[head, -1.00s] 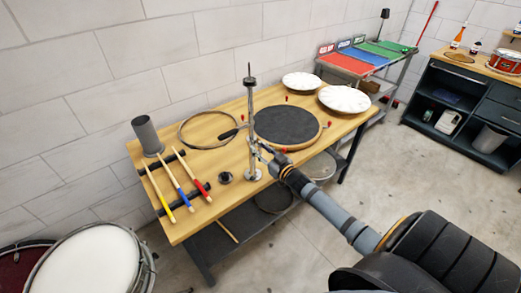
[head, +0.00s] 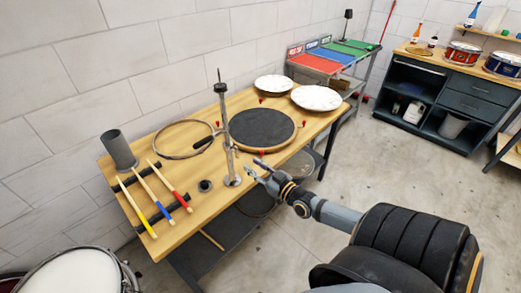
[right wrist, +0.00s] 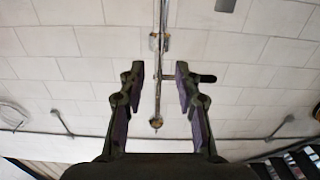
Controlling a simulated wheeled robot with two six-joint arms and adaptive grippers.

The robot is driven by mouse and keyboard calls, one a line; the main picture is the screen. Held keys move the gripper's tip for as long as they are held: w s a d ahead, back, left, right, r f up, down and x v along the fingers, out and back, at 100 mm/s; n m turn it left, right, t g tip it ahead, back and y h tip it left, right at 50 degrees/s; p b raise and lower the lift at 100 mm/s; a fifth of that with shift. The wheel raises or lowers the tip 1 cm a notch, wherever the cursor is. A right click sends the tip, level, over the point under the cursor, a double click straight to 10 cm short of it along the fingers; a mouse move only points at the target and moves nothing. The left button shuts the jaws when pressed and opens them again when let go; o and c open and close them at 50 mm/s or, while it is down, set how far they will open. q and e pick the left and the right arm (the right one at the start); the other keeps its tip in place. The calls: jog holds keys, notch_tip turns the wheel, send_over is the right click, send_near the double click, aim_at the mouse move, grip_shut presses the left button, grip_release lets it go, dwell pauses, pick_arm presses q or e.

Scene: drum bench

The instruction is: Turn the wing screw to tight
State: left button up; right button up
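A metal stand (head: 226,125) rises upright from a round base near the front edge of the wooden bench. A black handle (head: 203,144) reaches out to its left; it may be the wing screw, but it is too small to be sure. My right gripper (head: 252,168) is open and empty, just right of the stand and apart from it. In the right wrist view the stand's post (right wrist: 157,70) shows between the spread fingers, beyond them, with the black handle (right wrist: 206,79) partly behind the right finger. My left gripper is not in view.
The bench (head: 180,215) holds a dark round pad (head: 262,129), a hoop (head: 160,150), two white drumheads, a grey cylinder (head: 119,149), a small black ring (head: 205,186) and coloured sticks on black rails. A white-topped drum (head: 70,278) stands at front left. The right floor is clear.

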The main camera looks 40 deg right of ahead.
jog(key=s, duration=0.2)
jog(key=shift+s+d, duration=0.1)
jog(key=shift+s, duration=0.3)
jog(key=s+d+f+g+h, duration=0.1)
jog(key=s+d+f+g, duration=0.3)
jog(key=f, duration=0.7)
jog(key=s+f+m+g+h, duration=0.15)
jog(key=s+f, duration=0.35)
jog(key=f, duration=0.5)
jog(key=s+d+f+g+h, duration=0.1)
jog(key=s+d+f+g, duration=0.3)
jog(key=f, duration=0.7)
jog(key=s+a+f+g, duration=0.3)
jog(key=s+a+f, duration=0.5)
jog(key=s, duration=0.4)
jog(key=s+a+f+g+y, duration=0.1)
jog(key=s+a+f+g, duration=0.3)
jog(key=s+a+f, duration=0.5)
jog(key=s+a, duration=0.1)
jog(key=s, duration=0.2)
jog(key=shift+s+n, duration=0.15)
jog(key=shift+n, duration=0.2)
